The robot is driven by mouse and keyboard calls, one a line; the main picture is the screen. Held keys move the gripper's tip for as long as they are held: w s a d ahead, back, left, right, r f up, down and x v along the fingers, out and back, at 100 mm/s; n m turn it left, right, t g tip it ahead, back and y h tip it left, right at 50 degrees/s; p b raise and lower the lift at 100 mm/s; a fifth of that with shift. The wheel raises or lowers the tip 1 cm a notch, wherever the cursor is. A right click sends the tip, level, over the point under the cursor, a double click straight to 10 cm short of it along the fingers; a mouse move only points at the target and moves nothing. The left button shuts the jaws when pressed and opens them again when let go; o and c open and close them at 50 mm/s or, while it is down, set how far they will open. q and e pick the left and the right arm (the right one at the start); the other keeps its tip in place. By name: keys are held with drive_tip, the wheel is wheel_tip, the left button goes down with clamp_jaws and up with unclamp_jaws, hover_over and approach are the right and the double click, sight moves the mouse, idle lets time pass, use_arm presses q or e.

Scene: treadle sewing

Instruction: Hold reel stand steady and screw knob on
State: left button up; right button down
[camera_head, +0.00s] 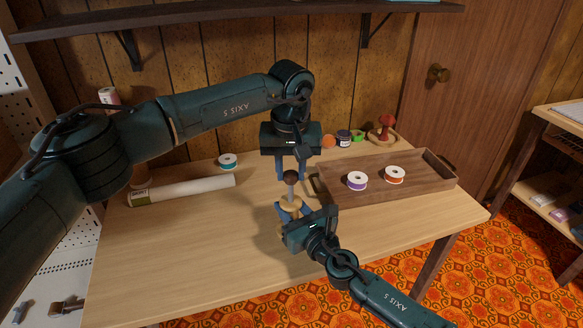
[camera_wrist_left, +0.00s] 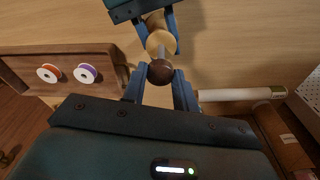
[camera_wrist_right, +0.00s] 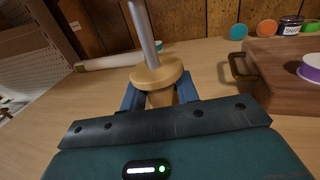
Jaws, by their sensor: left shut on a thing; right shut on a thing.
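The reel stand has a pale wooden disc (camera_head: 290,205) with a thin metal rod (camera_head: 291,190) rising from it. In the right wrist view the rod (camera_wrist_right: 143,30) leaves the top of the picture, above the disc (camera_wrist_right: 157,75). A dark brown round knob (camera_head: 291,176) is at the rod's top, in line with it; I cannot tell how far it is threaded. My left gripper (camera_head: 291,172) is shut on the knob (camera_wrist_left: 160,72) from above. My right gripper (camera_head: 289,213) is shut on the stand's wooden stem (camera_wrist_right: 160,98) just below the disc. The stand's foot is hidden.
A wooden tray (camera_head: 400,201) with a purple-threaded spool (camera_head: 357,181) and an orange one (camera_head: 395,175) lies to the right. A pale roll (camera_head: 185,190) and a teal spool (camera_head: 228,161) lie left. Small jars stand behind. The table's front left (camera_head: 180,260) is clear.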

use_arm(q)
drive_tip(key=m, duration=0.7)
drive_tip(key=shift+h, duration=0.4)
drive_tip(key=o, duration=0.9)
drive_tip(key=shift+o, duration=0.2)
drive_tip(key=shift+r, duration=2.25)
drive_tip(key=shift+c, duration=0.4)
